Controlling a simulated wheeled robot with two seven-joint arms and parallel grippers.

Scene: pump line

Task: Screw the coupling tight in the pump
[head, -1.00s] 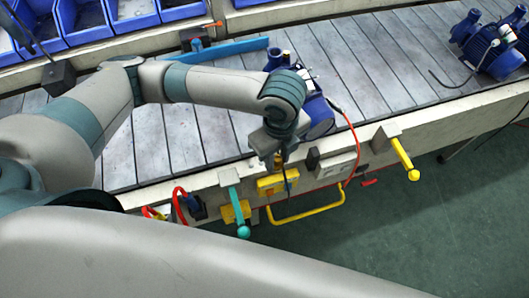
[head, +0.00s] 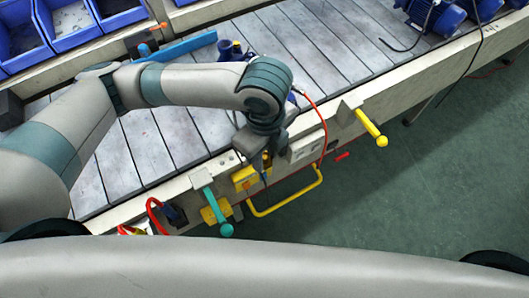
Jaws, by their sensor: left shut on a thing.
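My left gripper (head: 266,160) points down over the front rail of the conveyor, below the wrist. It is shut on a small brass-yellow piece (head: 267,163), which I take to be the coupling; the jaws hide much of it. A thin dark line hangs below it. The blue pump (head: 232,50) stands on the slatted conveyor behind my left forearm. Only its top parts show, and its body and port are hidden by the arm. The gripper is apart from the pump, on its near side. My right gripper is not in view.
The front rail carries a turquoise lever (head: 216,211), a yellow lever (head: 371,127), yellow boxes (head: 244,178) and a yellow bar handle (head: 290,200). A red hose (head: 323,117) curves beside the wrist. More blue motors (head: 435,13) stand at top right. Blue bins (head: 70,22) line the back.

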